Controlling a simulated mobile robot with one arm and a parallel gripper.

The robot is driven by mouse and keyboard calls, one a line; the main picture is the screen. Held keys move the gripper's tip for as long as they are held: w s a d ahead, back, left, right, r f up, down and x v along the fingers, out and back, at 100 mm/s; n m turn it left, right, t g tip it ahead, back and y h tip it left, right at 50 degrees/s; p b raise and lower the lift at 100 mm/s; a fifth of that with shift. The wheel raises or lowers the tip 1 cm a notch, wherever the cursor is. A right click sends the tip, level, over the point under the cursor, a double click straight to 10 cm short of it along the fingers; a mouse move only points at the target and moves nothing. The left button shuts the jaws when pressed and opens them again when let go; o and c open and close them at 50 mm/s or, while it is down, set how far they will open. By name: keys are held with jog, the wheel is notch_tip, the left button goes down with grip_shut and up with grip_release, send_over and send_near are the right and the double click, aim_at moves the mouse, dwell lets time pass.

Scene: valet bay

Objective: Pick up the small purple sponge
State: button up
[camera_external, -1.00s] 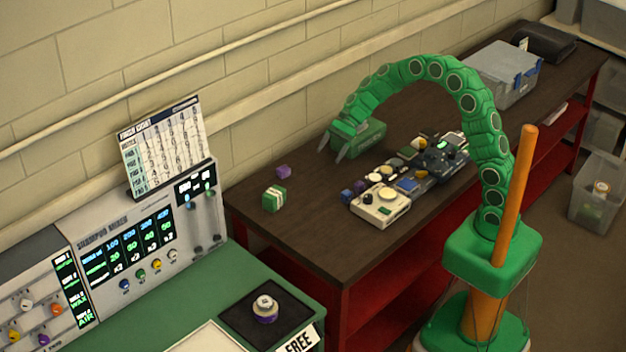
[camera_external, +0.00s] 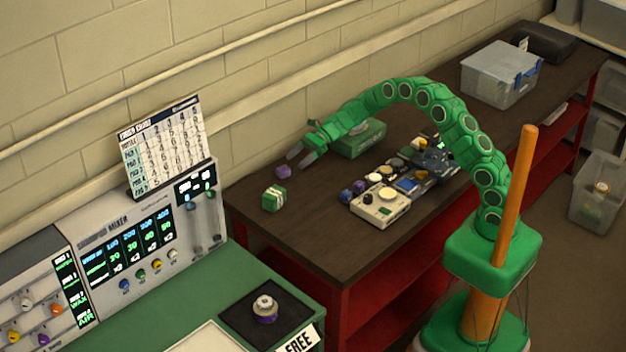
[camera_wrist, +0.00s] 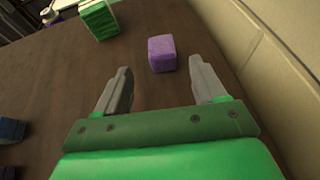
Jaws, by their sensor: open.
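The small purple sponge (camera_external: 284,172) lies on the dark brown bench top near the wall. In the wrist view the purple sponge (camera_wrist: 162,53) sits ahead of the fingertips, roughly centred between their lines and slightly beyond them. My gripper (camera_external: 300,157) is open and empty, its two grey fingers pointing left and down at the sponge from the right. In the wrist view my gripper (camera_wrist: 158,70) has its fingers wide apart, with bare bench between them. Neither finger visibly touches the sponge.
A green block with a pale band (camera_external: 274,198) stands left of and nearer than the sponge. A green box (camera_external: 360,138) is behind my gripper. Small blue and purple blocks (camera_external: 350,191) lie beside a white device (camera_external: 381,207). The wall (camera_wrist: 262,50) is close on the right in the wrist view.

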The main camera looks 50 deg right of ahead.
aim_at(284, 167)
jog(key=shift+w+x, duration=0.2)
jog(key=shift+x, duration=3.4)
jog(key=shift+r, duration=0.1)
jog(key=c, duration=1)
jog(key=shift+c, duration=0.2)
jog(key=shift+r, duration=0.1)
notch_tip(284, 167, up, 4)
jog(key=shift+s+d+f, duration=0.15)
jog(key=shift+f, duration=0.1)
jog(key=s+d+r, duration=0.5)
jog(key=s+r, duration=0.4)
jog(key=s, duration=0.3)
jog(key=shift+s+d+r, duration=0.15)
jog(key=shift+s+d, duration=0.05)
jog(key=shift+s, duration=0.05)
